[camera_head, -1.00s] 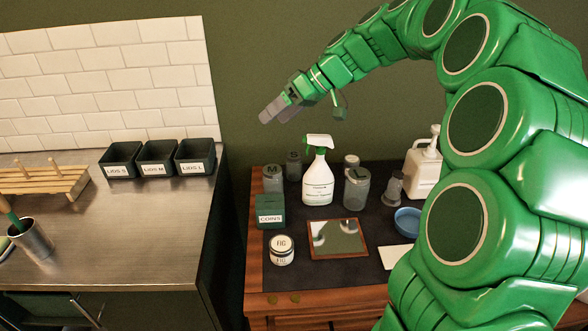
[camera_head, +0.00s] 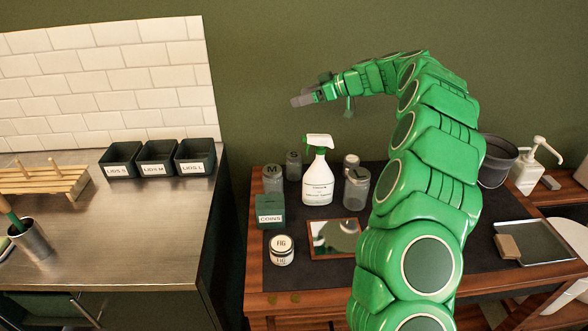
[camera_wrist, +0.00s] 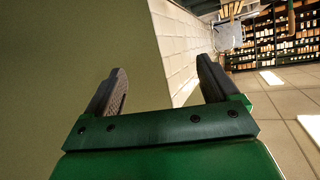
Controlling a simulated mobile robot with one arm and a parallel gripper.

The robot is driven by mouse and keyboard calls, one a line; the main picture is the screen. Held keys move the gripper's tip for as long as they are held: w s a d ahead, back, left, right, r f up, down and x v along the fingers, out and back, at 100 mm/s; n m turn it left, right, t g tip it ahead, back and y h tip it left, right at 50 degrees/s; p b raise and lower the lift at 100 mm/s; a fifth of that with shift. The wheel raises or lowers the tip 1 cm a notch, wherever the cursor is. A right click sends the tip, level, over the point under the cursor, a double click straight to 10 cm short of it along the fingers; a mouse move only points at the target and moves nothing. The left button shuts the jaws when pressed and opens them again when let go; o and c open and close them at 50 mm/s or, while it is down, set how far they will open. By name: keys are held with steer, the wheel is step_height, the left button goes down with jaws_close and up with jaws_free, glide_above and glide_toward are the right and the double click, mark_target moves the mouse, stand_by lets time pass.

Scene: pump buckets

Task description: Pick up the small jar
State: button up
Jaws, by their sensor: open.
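A small grey jar marked S (camera_head: 293,166) stands at the back of the dark mat on the wooden table, left of the white spray bottle (camera_head: 318,182). A jar marked M (camera_head: 272,179) stands in front of it to the left. A larger clear jar (camera_head: 356,188) stands right of the spray bottle. My gripper (camera_head: 302,100) is high above the table, well above the S jar in the head view, pointing left. In the wrist view its two fingers (camera_wrist: 161,80) are apart with nothing between them. No jar shows in the wrist view.
A green coins box (camera_head: 270,211), a white FIG jar (camera_head: 281,250) and a framed mirror (camera_head: 333,238) sit in front. A dark bucket (camera_head: 496,161) and a pump bottle (camera_head: 530,170) stand at right. The steel counter (camera_head: 130,230) is at left. The green wall is behind.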

steer(key=shift+w+d+f, duration=0.7)
steer(key=shift+w+d, duration=0.3)
steer(key=shift+w, duration=0.25)
glide_toward(296, 156)
steer(key=x, duration=0.5)
steer(key=shift+t, duration=0.3)
steer(key=shift+x, duration=3.85)
steer(key=shift+w+d+f, duration=0.15)
steer(key=shift+w, duration=0.05)
steer(key=c, duration=1.2)
